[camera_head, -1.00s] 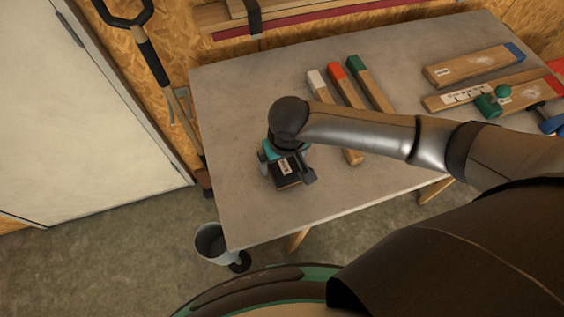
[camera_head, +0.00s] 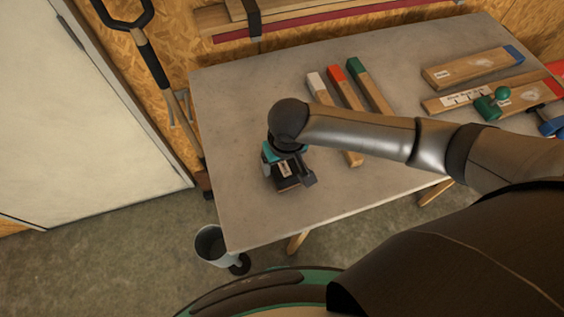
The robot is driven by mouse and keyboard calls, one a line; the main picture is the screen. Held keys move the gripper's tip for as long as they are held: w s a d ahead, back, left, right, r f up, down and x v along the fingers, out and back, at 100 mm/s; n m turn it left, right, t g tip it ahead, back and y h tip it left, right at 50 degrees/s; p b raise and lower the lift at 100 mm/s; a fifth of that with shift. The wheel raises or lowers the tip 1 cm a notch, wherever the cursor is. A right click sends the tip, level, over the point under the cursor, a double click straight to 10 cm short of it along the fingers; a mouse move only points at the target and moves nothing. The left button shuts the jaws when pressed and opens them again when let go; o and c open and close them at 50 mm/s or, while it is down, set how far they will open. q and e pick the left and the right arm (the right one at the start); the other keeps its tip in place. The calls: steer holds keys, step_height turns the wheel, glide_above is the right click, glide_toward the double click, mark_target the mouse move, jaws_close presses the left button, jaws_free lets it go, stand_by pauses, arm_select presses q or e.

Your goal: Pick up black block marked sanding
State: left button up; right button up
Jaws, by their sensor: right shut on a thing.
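The black block (camera_head: 288,184) with a small pale label sits at the left part of the grey table (camera_head: 345,190). The label's writing is too small to read. My right gripper (camera_head: 290,176) reaches down over the block, its fingers on either side, and is shut on it. Whether the block touches the tabletop cannot be told. My right arm comes in from the right and hides part of the table. My left gripper is not in view.
Wooden sticks with white (camera_head: 315,80), red (camera_head: 337,72) and green (camera_head: 353,65) ends lie behind my arm. Wooden boards (camera_head: 473,66) and a green-knobbed tool (camera_head: 490,104) lie at right. A metal bucket (camera_head: 212,245) stands on the floor by the table's front left corner.

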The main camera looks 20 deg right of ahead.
step_height(320, 180, up, 20)
steer(key=p, duration=0.4)
